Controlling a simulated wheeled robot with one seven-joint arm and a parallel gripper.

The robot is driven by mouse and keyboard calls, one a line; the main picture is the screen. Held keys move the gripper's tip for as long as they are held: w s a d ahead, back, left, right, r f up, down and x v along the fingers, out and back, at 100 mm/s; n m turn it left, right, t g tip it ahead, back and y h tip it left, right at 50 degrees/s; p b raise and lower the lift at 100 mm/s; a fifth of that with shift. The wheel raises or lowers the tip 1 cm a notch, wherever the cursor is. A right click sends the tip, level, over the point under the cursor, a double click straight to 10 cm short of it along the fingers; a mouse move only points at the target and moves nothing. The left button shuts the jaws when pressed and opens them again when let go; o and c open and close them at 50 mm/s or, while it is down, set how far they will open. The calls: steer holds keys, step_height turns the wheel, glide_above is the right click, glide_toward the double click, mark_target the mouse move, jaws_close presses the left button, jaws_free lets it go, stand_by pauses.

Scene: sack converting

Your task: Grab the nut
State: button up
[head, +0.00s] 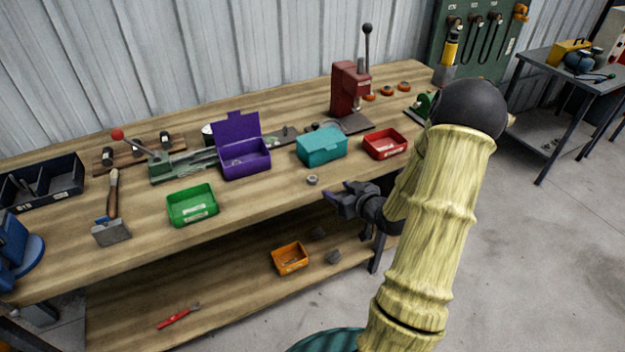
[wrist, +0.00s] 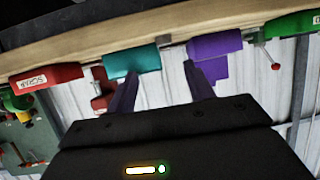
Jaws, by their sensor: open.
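A small grey nut (head: 312,180) lies on the workbench top near its front edge, in front of the teal box. My gripper (head: 338,198) is at the bench's front edge, a little right of the nut and nearer to me, apart from it. In the wrist view, the two dark purple fingers of my gripper (wrist: 159,72) stand apart with nothing between them.
Behind the nut stand a teal box (head: 322,146), an open purple box (head: 245,160) and a red bin (head: 385,144). A green bin (head: 192,205) is to the left. A red press (head: 349,90) stands farther back. An orange bin (head: 290,259) sits on the lower shelf.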

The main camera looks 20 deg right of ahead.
glide_toward(313, 179)
steer(key=w, duration=0.1)
steer(key=w+f, duration=0.1)
steer(key=w, duration=0.1)
steer(key=shift+w+d+f+p, duration=0.1)
steer(key=shift+d+f+p, duration=0.1)
steer(key=shift+d+p, duration=0.15)
steer(key=shift+a, duration=0.1)
steer(key=x, duration=0.3)
steer(key=p+x, duration=0.1)
steer(key=x, duration=0.1)
steer(key=shift+w+a, duration=0.1)
steer(key=shift+a, duration=0.25)
steer(key=shift+c, duration=0.2)
steer(key=c, duration=1)
